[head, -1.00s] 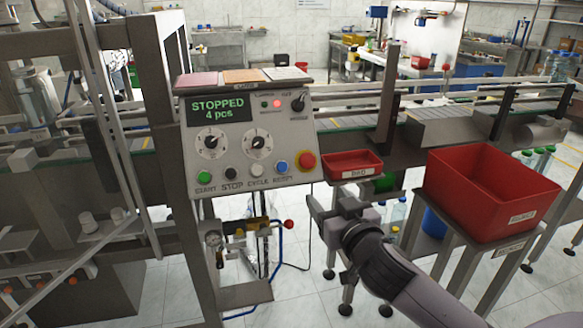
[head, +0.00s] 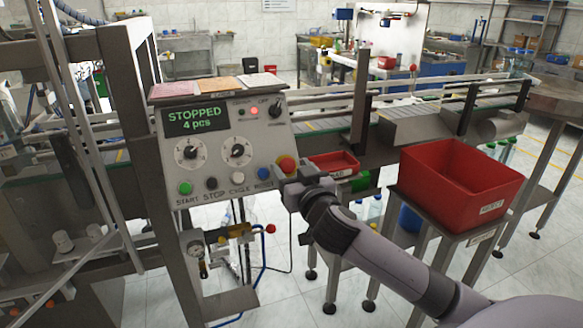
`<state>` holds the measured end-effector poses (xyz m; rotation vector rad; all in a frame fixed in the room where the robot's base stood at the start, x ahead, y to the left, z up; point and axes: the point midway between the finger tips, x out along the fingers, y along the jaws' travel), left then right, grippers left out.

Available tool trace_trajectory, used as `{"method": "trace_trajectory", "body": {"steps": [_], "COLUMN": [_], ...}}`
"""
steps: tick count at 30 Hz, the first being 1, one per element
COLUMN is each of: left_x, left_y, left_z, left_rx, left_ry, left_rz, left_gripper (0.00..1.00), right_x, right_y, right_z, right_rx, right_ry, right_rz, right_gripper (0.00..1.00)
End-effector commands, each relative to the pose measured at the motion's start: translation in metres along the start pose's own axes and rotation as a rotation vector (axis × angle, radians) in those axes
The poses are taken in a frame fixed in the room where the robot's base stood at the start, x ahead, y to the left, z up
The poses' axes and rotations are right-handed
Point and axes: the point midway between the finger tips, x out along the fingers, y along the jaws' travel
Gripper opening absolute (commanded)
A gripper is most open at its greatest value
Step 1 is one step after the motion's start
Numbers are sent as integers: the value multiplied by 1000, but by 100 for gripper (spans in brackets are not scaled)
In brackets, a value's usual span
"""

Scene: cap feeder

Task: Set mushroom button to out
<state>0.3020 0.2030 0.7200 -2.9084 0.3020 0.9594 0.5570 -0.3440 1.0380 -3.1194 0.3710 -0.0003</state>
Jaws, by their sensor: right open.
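The mushroom button (head: 287,163) is a red dome on a yellow base at the lower right of the control panel (head: 215,155). Its lower part is hidden behind my right gripper. My right gripper (head: 289,180) is open, just in front of and below the button. I cannot tell whether its fingers touch the button. The panel's display (head: 196,118) reads "STOPPED 4 pcs", and a small red lamp (head: 254,111) is lit. My left gripper is not in view.
A small red tray (head: 333,165) sits right of the panel, close to my right gripper. A large red bin (head: 455,190) stands on a stand farther right, beside my right arm. A conveyor (head: 320,125) runs behind. Valve fittings (head: 225,235) hang below the panel.

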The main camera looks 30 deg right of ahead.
Motion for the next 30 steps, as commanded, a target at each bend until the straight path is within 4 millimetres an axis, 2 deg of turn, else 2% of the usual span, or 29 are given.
{"method": "trace_trajectory", "body": {"steps": [12,18,30], "left_x": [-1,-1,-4], "left_y": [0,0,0], "left_z": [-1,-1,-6], "left_rx": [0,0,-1], "left_ry": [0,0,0], "left_rz": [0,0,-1], "left_gripper": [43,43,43], "right_x": [6,6,-5], "right_y": [0,0,0], "right_z": [0,0,-7], "right_rx": [0,0,1], "right_ry": [0,0,-2], "right_rz": [-1,0,0], "right_gripper": [63,0,0]}}
